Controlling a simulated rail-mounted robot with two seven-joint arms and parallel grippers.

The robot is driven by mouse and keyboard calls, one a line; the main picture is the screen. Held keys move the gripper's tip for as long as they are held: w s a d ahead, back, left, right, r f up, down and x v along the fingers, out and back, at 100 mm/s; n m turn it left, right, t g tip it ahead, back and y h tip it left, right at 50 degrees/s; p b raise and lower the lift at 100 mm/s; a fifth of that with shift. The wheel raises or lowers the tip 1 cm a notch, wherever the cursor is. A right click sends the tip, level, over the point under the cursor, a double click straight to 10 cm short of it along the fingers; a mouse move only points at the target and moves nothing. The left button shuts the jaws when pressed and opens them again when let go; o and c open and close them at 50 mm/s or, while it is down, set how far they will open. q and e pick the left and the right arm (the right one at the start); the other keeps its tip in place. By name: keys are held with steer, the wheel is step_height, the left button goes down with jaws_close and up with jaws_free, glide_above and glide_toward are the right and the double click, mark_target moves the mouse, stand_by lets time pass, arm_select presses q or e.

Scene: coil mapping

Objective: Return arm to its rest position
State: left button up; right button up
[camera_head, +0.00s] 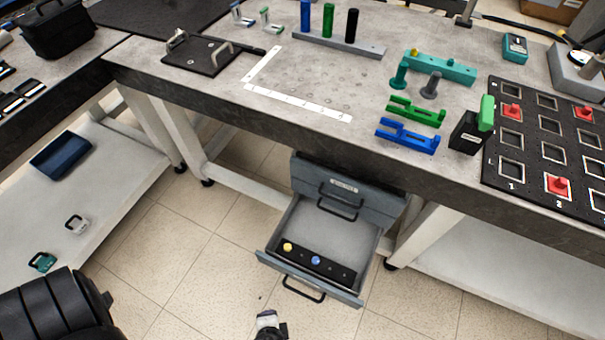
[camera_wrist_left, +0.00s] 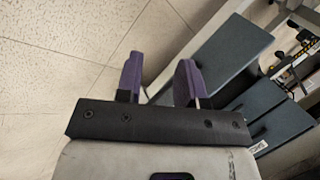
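My left gripper (camera_wrist_left: 158,82) shows in the left wrist view with two purple fingers apart and nothing between them. Tiled floor lies behind the fingers, and grey-blue drawer fronts (camera_wrist_left: 225,55) are to their right. I cannot tell whether the fingers touch them. My right gripper is in neither view.
An open drawer (camera_head: 320,226) under the workbench (camera_head: 225,100) juts out, holding a black strip (camera_head: 335,269) with yellow and blue knobs. Coloured fixtures and a black numbered board (camera_head: 532,155) stand on the bench. A low shelf (camera_head: 110,185) is at left. Floor between is free.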

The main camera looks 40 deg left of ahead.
arm_select(q)
steer(key=w+a+r+n+h+p, duration=0.25)
steer(key=r+p, duration=0.55)
steer(key=r, duration=0.8)
steer(key=w+a+r+n+h+p, duration=0.25)
steer(key=r+p, duration=0.55)
steer(key=r, duration=0.8)
step_height(320, 180, up, 42)
steer(key=s+a+p, duration=0.1)
steer(key=s+p, duration=0.1)
steer(key=p, duration=4)
steer(key=shift+a+p, duration=0.2)
steer(key=shift+p, duration=0.2)
